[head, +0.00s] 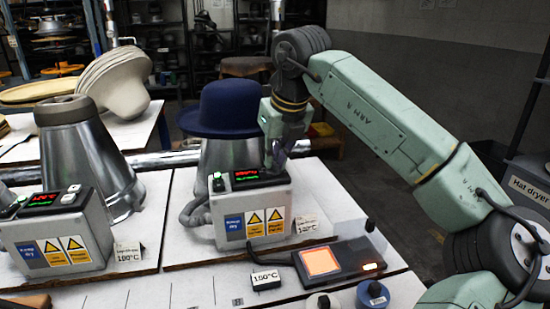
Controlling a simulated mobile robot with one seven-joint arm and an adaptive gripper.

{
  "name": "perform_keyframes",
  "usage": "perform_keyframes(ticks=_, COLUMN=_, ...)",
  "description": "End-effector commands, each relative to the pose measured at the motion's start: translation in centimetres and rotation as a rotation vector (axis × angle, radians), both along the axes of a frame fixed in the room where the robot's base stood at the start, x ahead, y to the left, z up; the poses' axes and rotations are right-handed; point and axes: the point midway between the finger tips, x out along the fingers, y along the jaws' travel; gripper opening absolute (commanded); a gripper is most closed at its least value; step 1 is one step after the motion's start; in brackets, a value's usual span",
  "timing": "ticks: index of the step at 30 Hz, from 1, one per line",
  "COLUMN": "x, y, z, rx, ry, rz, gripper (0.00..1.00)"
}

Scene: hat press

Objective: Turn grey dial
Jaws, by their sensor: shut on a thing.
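My gripper (276,163) points down at the right end of the top of the middle grey control box (250,209). Its fingertips are shut at the spot where the grey dial sits; the fingers hide the dial, so its angle cannot be read. Left of the fingers, the box has a lit red display (258,175), too small to read, and a green-lit button (217,179). The box front carries a blue label and two yellow warning labels. Behind it, a dark blue hat (230,108) sits on a metal hat form (222,158).
A similar control box (56,234) and bare metal form (86,150) stand left. In front lie a dark device with a glowing orange panel (321,261), a 150°C card (266,280) and a blue knob-like piece (373,295). Pale hats (115,82) are behind left.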

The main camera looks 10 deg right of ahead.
Motion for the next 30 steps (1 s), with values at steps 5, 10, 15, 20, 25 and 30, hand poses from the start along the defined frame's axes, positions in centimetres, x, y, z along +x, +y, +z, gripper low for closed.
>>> perform_keyframes(ticks=5, x=0.02, y=0.12, z=-0.34, rx=-0.003, ry=-0.001, rz=-0.103, gripper=0.00)
perform_keyframes(ticks=10, x=0.02, y=0.14, z=-0.34, rx=-0.003, ry=0.000, rz=-0.223, gripper=0.00)
perform_keyframes(ticks=15, x=0.03, y=0.16, z=-0.30, rx=-0.002, ry=0.001, rz=-0.331, gripper=0.00)
perform_keyframes(ticks=20, x=0.04, y=0.18, z=-0.23, rx=-0.001, ry=0.000, rz=-0.407, gripper=0.00)
perform_keyframes(ticks=25, x=0.05, y=0.17, z=-0.18, rx=0.000, ry=0.001, rz=-0.454, gripper=0.00)
perform_keyframes(ticks=30, x=0.05, y=0.17, z=-0.14, rx=0.001, ry=0.001, rz=-0.470, gripper=0.00)
